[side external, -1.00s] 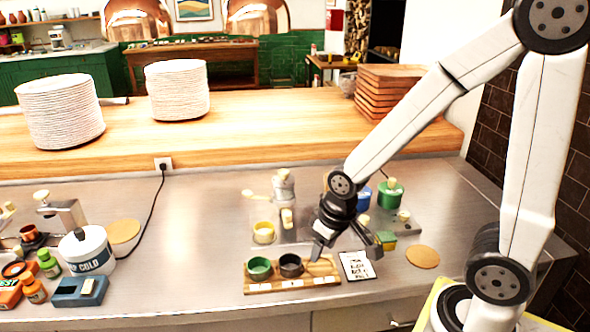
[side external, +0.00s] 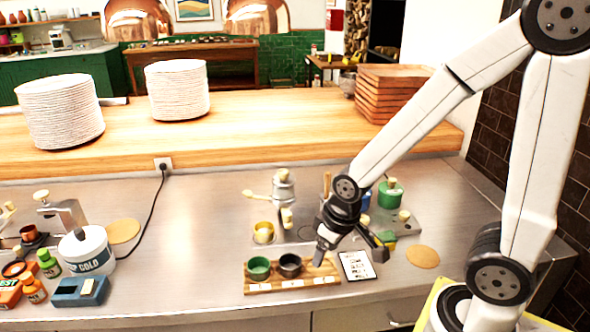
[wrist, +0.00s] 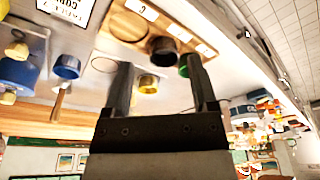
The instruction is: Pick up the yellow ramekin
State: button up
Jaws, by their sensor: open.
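The yellow ramekin (side external: 263,232) stands upright on the steel counter, behind the wooden board and in front of a metal grinder-like device. It also shows in the wrist view (wrist: 148,84), between and beyond my two fingers. My gripper (side external: 345,246) is open and empty, to the right of the ramekin and above the counter by the board's right end. In the wrist view my gripper (wrist: 160,90) has its fingers spread apart, with nothing between them.
A wooden board (side external: 325,271) holds a green ramekin (side external: 258,268) and a dark ramekin (side external: 289,265), close in front of the yellow one. A printed card (side external: 357,265) lies right of the board. Green and blue canisters stand behind my gripper. Counter left of the ramekin is clear.

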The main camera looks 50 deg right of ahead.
aim_at(270, 227)
jog(key=shift+o, duration=1.1)
jog(key=w+f+n+g+h, duration=0.1)
jog(key=w+n+h, duration=0.1)
jog(key=w+n, duration=0.1)
jog(key=w+f+n+g+h, duration=0.1)
jog(key=w+n, duration=0.3)
jog(key=w+f+n+g+h, duration=0.1)
jog(key=w+f+n+h, duration=0.1)
jog(key=w+n, duration=0.2)
jog(key=shift+d+f+n+g+h, duration=0.1)
jog(key=shift+d+n+g+h, duration=0.05)
jog(key=shift+n+g+h, duration=0.2)
jog(key=w+n+h, duration=0.2)
jog(key=w, duration=0.1)
jog(key=w+a+f+n+t+h, duration=0.1)
jog(key=w+n+h, duration=0.1)
jog(key=w+n, duration=0.1)
jog(key=w+f+n+h, duration=0.1)
jog(key=w+n+h, duration=0.1)
jog(key=w+h, duration=0.1)
jog(key=shift+w+a+f+n+t, duration=0.25)
jog(key=shift+w+a+t, duration=0.1)
jog(key=shift+w+a+n+h, duration=0.3)
jog(key=shift+w+n+h, duration=0.1)
jog(key=shift+w+h, duration=0.05)
jog(key=shift+x, duration=3.95)
jog(key=shift+w, duration=0.15)
